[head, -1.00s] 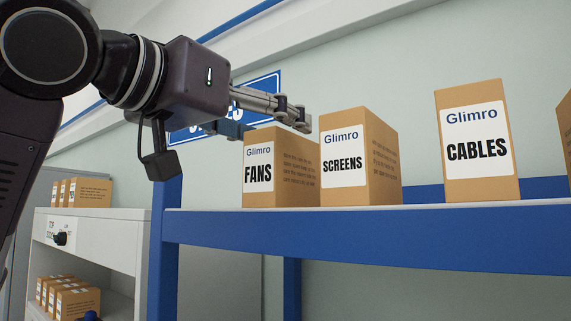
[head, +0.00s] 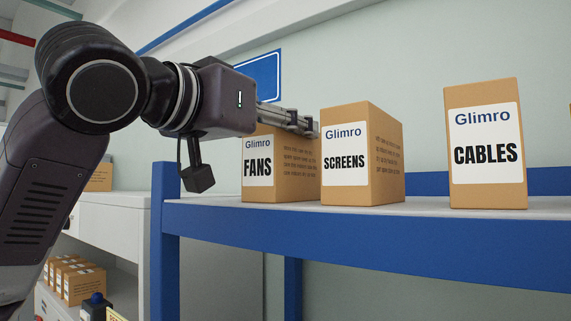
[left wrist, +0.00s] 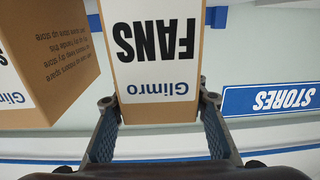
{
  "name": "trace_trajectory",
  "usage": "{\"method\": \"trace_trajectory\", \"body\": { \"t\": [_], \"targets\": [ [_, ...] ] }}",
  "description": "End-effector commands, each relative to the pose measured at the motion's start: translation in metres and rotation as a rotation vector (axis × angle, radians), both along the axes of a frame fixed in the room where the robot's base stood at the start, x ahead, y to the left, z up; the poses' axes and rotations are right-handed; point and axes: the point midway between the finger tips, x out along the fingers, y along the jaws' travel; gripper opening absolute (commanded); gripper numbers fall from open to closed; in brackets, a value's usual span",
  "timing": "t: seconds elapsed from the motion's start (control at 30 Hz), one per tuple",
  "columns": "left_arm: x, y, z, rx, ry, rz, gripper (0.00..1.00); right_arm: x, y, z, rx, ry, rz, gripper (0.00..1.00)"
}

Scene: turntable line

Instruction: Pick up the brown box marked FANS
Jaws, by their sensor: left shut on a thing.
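The brown FANS box (head: 296,175) stands at the left end of the blue shelf, beside the SCREENS box. Its white label faces me. My left gripper (head: 296,121) reaches over its top from the left and is shut on it. In the left wrist view, the FANS box (left wrist: 155,75) appears upside down, with one finger of my left gripper (left wrist: 159,101) on each side of its upper end. The base of the box looks to be resting on the shelf. My right gripper is not in view.
The SCREENS box (head: 385,160) stands close to the right of the FANS box. The CABLES box (head: 488,95) is farther right, with a clear gap between. The blue shelf (head: 380,235) has a raised back rail. A white cabinet (head: 112,225) with small boxes stands at lower left.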

Motion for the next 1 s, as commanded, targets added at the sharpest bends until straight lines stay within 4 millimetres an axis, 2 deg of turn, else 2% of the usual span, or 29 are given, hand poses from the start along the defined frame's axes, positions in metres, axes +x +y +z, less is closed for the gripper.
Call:
{"method": "trace_trajectory", "body": {
  "t": [0.03, 0.17, 0.57, 0.77, 1.0],
  "targets": [
    [0.000, 0.000, 0.000, 0.000, 0.001, 0.000, 0.19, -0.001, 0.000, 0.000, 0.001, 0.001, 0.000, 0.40],
    [0.000, 0.000, 0.000, 0.000, 0.001, 0.000, 0.06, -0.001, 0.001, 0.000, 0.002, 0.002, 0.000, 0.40],
    [-0.001, 0.000, 0.006, -0.002, -0.002, 0.000, 0.05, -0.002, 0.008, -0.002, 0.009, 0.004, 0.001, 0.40],
    [-0.001, 0.000, 0.024, -0.004, -0.002, -0.001, 0.05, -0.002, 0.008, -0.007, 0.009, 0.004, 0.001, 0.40],
    [-0.001, 0.000, 0.062, -0.003, -0.001, -0.001, 0.05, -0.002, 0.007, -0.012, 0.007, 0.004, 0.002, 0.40]
  ]
}}
